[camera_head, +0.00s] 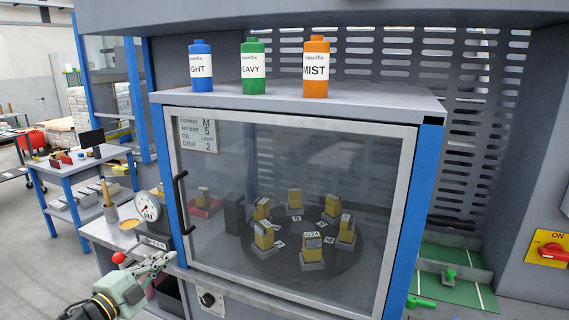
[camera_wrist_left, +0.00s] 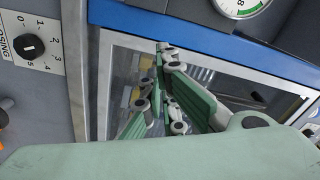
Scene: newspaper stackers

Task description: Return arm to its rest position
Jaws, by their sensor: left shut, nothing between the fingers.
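My left gripper (camera_head: 160,262) is in the lower left of the head view, in front of the cabinet's lower left corner. Its green-padded fingers are shut with nothing between them; they also show in the left wrist view (camera_wrist_left: 168,95). Behind them in that view is the cabinet's glass with its metal frame (camera_wrist_left: 105,90) and blue edge. I cannot tell whether the fingers touch the cabinet. My right gripper is not in view.
The glass door (camera_head: 290,130) is closed, with a black handle (camera_head: 182,200). Inside, several yellow blocks stand on a round dark plate. Blue, green and orange bottles (camera_head: 316,68) stand on top. A gauge (camera_head: 147,206) and a red-knobbed lever (camera_head: 119,258) are close to my left gripper.

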